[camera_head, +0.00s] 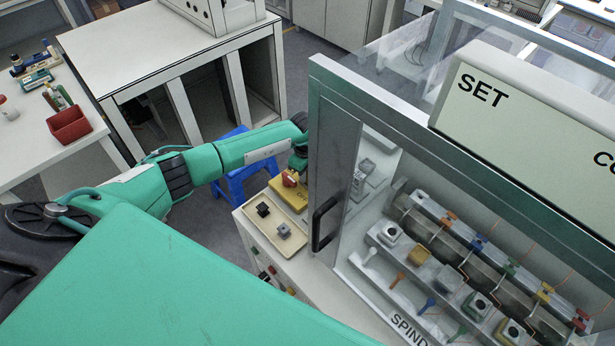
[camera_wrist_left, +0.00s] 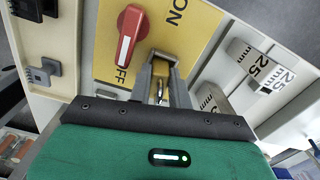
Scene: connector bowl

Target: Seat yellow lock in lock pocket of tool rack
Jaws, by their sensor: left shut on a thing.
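My left gripper (camera_wrist_left: 163,72) is at the yellow switch plate (camera_wrist_left: 190,20), beside the red rotary switch (camera_wrist_left: 130,35). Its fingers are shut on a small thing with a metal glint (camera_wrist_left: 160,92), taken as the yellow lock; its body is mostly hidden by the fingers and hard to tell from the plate. The switch handle lies towards OFF. In the head view the left gripper (camera_head: 298,162) is small, above the yellow plate (camera_head: 288,194) at the cabinet's left. I cannot identify the tool rack or its lock pocket for certain. My right gripper is not in view.
A cabinet door with a dark handle (camera_head: 325,223) stands just right of my left gripper. Inside are rows of coloured connectors. A white table at left holds a red bin (camera_head: 70,124) and small racks (camera_head: 38,80). A blue stool (camera_head: 236,180) stands behind my arm.

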